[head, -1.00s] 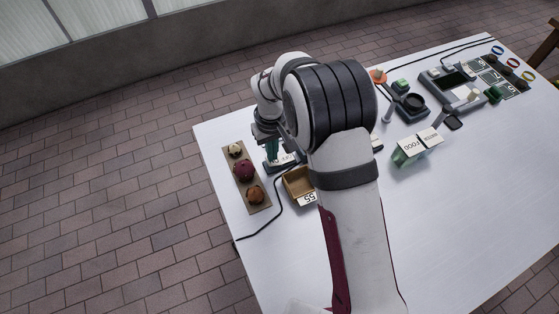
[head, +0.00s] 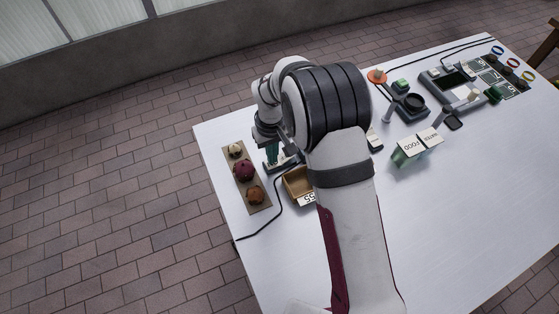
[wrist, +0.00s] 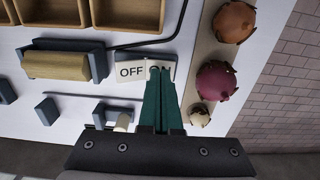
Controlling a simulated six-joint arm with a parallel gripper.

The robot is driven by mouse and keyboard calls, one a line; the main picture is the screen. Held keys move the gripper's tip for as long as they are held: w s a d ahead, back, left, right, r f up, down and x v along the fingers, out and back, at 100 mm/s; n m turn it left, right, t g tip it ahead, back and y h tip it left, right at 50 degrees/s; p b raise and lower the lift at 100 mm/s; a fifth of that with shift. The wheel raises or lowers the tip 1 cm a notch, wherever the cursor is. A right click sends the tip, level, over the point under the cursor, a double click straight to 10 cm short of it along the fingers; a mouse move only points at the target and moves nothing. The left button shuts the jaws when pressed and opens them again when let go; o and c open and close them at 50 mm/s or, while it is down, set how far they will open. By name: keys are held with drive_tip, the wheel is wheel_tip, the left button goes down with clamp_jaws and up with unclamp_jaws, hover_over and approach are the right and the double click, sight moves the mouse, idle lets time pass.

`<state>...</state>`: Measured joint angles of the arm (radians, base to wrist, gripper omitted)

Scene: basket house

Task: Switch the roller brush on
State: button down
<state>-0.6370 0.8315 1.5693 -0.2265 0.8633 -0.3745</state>
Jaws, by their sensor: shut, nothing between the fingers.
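The roller brush is likely the tan roller (wrist: 57,65) in a blue-grey holder at the left of the wrist view; my arm hides it in the head view. A white plate (wrist: 130,71) marked OFF lies beside it, with a second word partly covered by my fingers. My gripper (wrist: 160,73) is shut and empty, its green fingers pointing at the plate's right half. I cannot tell whether the tips touch it. In the head view my gripper (head: 272,154) is over the table's left end.
A board (wrist: 203,60) with a brown, a dark red and a cream round item lies right of my fingers. A wooden compartment tray (wrist: 130,14) and black cord (wrist: 150,43) lie beyond. A small blue-grey piece with a cream part (wrist: 118,119) is near my gripper. Signs (head: 415,147) stand farther right.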

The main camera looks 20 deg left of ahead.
wheel_tip(320, 180, up, 7)
idle(0.5)
drive_tip(key=s+d+r+m+y, duration=0.1)
drive_tip(key=s+d+r+m, duration=0.4)
drive_tip(key=d, duration=0.4)
drive_tip(key=s+d+r+m, duration=0.3)
drive_tip(key=s+d+r, duration=0.2)
drive_tip(key=d+r, duration=0.3)
drive_tip(key=s+d+m, duration=0.3)
drive_tip(key=s, duration=0.3)
drive_tip(key=s+d+f+m, duration=0.1)
drive_tip(key=s+d+m, duration=0.2)
drive_tip(key=s, duration=0.4)
drive_tip(key=shift+s+d+m+y, duration=0.25)
drive_tip(key=shift+s+m+y, duration=0.05)
drive_tip(key=shift+y, duration=0.1)
